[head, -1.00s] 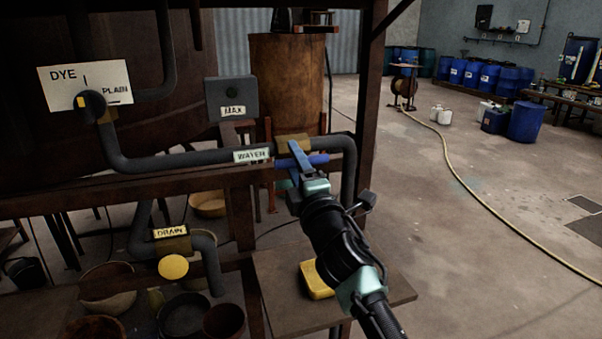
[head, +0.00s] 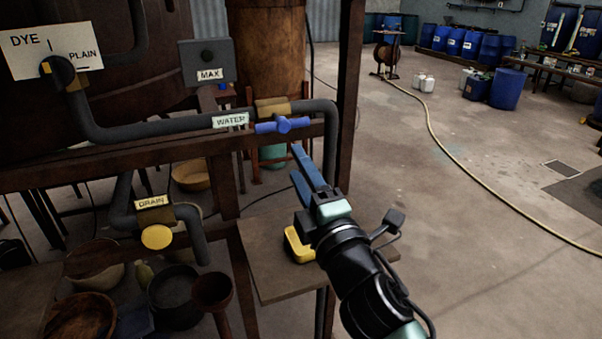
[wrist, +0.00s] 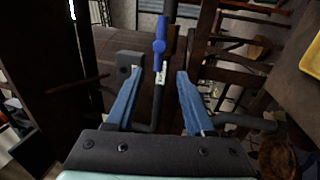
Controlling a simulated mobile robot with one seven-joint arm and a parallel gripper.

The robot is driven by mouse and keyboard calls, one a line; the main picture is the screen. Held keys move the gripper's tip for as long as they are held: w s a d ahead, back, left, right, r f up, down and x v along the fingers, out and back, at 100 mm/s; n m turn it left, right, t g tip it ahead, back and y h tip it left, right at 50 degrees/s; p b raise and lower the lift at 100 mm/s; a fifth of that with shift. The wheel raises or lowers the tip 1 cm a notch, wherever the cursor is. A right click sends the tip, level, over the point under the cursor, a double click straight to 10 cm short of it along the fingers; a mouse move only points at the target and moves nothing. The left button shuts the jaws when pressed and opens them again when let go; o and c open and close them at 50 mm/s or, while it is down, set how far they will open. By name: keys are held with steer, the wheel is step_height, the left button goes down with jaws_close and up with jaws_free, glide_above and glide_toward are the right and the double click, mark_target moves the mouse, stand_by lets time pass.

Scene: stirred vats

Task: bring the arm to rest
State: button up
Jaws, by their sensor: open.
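My gripper (head: 300,168) is in the head view, right of and below the blue water valve handle (head: 282,125), apart from it. In the wrist view my gripper (wrist: 155,88) has its two blue fingers spread with nothing between them. The blue handle (wrist: 159,45) shows beyond the fingertips there. In the head view the handle lies roughly along the grey pipe marked WATER (head: 230,120). My arm reaches in from the lower right of the head view.
A small table (head: 268,275) with a yellow object (head: 298,246) stands below my gripper. A rusty post (head: 346,95) rises close by. The yellow drain valve (head: 157,237) and several bowls are at lower left. A hose (head: 445,150) crosses the open floor at right.

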steer(key=shift+s, duration=0.1)
steer(key=s+a+r+m+t+y+p, duration=0.1)
steer(key=s+a+r, duration=0.15)
steer(key=r, duration=0.55)
steer(key=s+a+r+m+t+y+p, duration=0.1)
steer(key=s+a+r+m+p, duration=0.15)
steer(key=r, duration=0.45)
steer(key=s+a+r+m+t+y+p, duration=0.15)
steer(key=a+r, duration=0.25)
steer(key=r, duration=0.4)
steer(key=s+d+r+m+t+h+p, duration=0.2)
steer(key=s+d+r+m+h, duration=0.1)
steer(key=s+r+m+h, duration=0.2)
steer(key=s+d+r+m+t+h+p, duration=0.2)
steer(key=s+d+r+m+h, duration=0.1)
steer(key=s+r+m, duration=0.5)
step_height(320, 180, up, 2)
steer(key=m+h, duration=0.1)
steer(key=m, duration=0.2)
steer(key=shift+s+d+r+m+t+h+p, duration=0.2)
steer(key=shift+s+r+m+t+h+p, duration=0.1)
steer(key=shift+s+m+t+h, duration=0.1)
